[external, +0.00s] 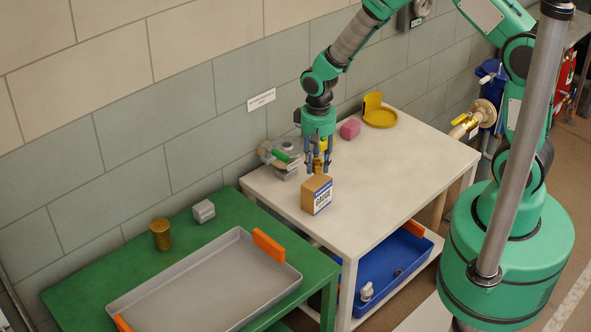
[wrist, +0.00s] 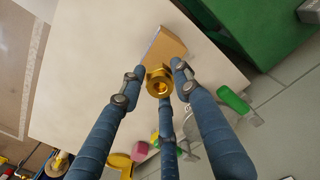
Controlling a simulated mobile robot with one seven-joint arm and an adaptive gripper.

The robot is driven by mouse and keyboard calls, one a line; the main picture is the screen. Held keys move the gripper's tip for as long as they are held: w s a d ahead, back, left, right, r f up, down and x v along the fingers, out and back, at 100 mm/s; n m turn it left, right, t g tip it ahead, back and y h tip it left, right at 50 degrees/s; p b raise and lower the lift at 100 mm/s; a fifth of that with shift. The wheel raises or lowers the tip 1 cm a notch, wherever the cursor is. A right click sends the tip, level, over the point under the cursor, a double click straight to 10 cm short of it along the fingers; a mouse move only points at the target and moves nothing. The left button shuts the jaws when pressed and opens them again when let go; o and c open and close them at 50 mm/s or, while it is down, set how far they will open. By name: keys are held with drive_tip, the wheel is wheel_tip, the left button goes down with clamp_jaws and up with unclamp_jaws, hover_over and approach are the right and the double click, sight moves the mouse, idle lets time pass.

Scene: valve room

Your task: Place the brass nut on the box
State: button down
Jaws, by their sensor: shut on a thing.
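The brass nut (wrist: 159,82) is a gold hexagonal piece with a hole, held between my blue fingers in the wrist view. It also shows between the fingertips in the external view (external: 317,165). My gripper (external: 318,169) is shut on the nut and points down over the white table. The box (external: 317,195) is a small brown carton with a white and blue label, standing upright on the table. The gripper appears just above and behind the box. In the wrist view the box (wrist: 166,45) lies just beyond the nut, partly hidden by it and the fingers.
The white table (external: 400,170) holds a grey valve part with a green handle (external: 282,156), a pink block (external: 350,129) and a yellow dish (external: 380,116). A green table (external: 75,285) at left bears a grey tray (external: 200,290), a brass cylinder (external: 161,234) and a grey block (external: 204,211).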

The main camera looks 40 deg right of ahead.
sight(317, 172)
drive_tip(key=shift+f+b, duration=0.3)
drive_tip(key=shift+f, duration=1.45)
drive_tip(key=shift+f, duration=0.1)
drive_tip(key=c, duration=1.3)
unclamp_jaws()
drive_tip(key=shift+o, duration=0.2)
wheel_tip(317, 172, up, 12)
drive_tip(key=shift+r+p, duration=0.1)
drive_tip(key=shift+p, duration=0.7)
